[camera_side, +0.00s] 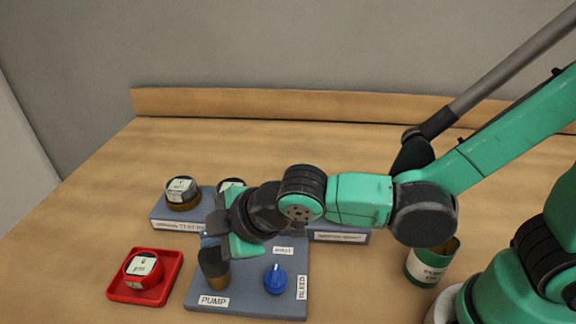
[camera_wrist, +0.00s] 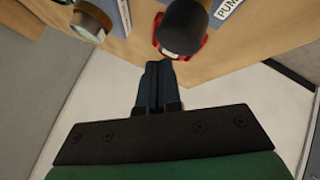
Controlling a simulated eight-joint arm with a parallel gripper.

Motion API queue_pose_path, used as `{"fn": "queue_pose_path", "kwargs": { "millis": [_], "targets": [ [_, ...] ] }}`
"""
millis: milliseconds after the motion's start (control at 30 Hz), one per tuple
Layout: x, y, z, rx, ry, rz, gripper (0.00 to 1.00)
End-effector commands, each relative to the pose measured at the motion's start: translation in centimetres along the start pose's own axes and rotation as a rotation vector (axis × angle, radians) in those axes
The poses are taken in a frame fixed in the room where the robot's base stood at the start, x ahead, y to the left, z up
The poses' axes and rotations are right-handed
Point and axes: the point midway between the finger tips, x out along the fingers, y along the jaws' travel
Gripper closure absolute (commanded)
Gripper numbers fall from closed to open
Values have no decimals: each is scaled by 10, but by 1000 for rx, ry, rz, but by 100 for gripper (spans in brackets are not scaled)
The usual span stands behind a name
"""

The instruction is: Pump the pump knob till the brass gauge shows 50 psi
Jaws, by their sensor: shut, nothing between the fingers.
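The pump knob (camera_side: 213,262) is a black cylinder on a brass-coloured base, upright by the PUMP label on the grey-blue panel (camera_side: 245,305). In the wrist view the knob (camera_wrist: 184,26) is at the top, just beyond the fingers. The brass gauge (camera_side: 182,193) has a pale face and sits on a block at the back left. In the wrist view a brass-rimmed round thing (camera_wrist: 92,20), seemingly this gauge, is at the upper left. Its reading is too small to tell. My gripper (camera_side: 216,222) is shut and empty, above and behind the knob; its fingers (camera_wrist: 158,88) are together.
A blue knob (camera_side: 275,280) by the BLEED label is right of the pump knob. A red gauge (camera_side: 144,265) sits in a red tray (camera_side: 118,292) at the left. Another gauge (camera_side: 230,184) is partly hidden behind my gripper. A green-and-white can (camera_side: 432,264) stands at the right.

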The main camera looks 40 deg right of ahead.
Motion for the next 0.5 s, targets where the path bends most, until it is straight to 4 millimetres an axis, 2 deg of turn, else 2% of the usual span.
{"fn": "queue_pose_path", "kwargs": {
  "millis": [500],
  "targets": [
    [6,-4,4,0,0,0,100]
  ]
}}
